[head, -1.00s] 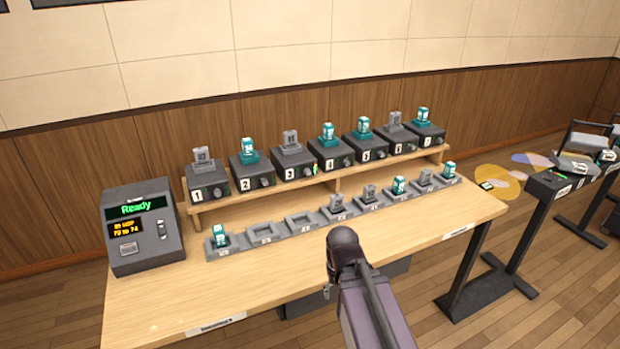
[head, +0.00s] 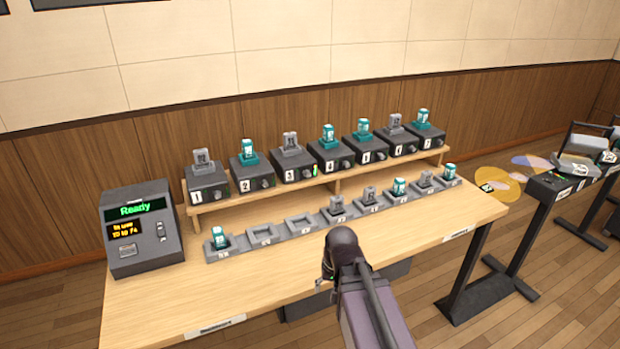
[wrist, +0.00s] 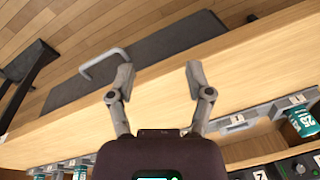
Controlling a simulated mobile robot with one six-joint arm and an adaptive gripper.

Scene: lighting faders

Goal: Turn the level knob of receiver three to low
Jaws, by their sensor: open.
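Receiver three (head: 296,163) is a dark box with a white 3 label and a grey pack upright on top, third from the left on the wooden shelf. Its level knob (head: 305,173) is small and dark on the front face; I cannot read its setting. My gripper (wrist: 159,72) is open and empty in the wrist view, above the table's front edge. In the head view it is mostly hidden behind my arm, in front of the shelf and to the right of receiver three, apart from it.
A row of charging slots (head: 262,240) lies in front of the shelf, some empty, several holding packs. A console (head: 141,255) reading Ready stands at the left. The front of the wooden table (head: 262,290) is clear. Black stands are at the right.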

